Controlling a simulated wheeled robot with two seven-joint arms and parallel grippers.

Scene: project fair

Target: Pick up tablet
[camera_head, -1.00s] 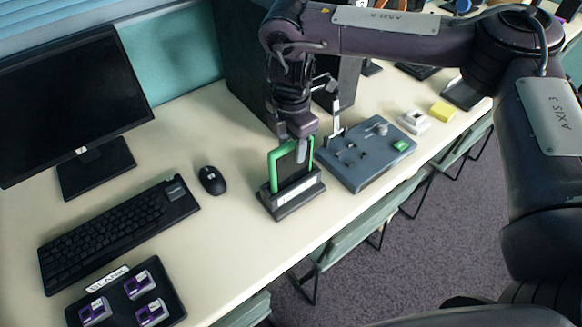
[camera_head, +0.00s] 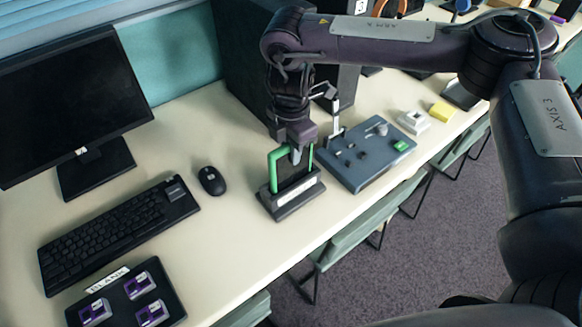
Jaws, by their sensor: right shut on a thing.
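The tablet (camera_head: 281,170) has a bright green case edge and stands upright in a dark stand (camera_head: 292,197) with a white label on its front. My right gripper (camera_head: 296,154) comes down from above and is shut on the tablet's top edge. The gripper and its fingers hide part of the tablet's top and face. The tablet's lower edge still appears to be at the stand; I cannot tell whether there is a gap. My left gripper is not in view.
A grey-blue board with small parts (camera_head: 367,156) lies close to the right of the stand. A mouse (camera_head: 211,180), a keyboard (camera_head: 118,228) and a monitor (camera_head: 70,105) are on the left. A dark tray (camera_head: 128,300) holds purple-and-white blocks. Bare desk lies in front.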

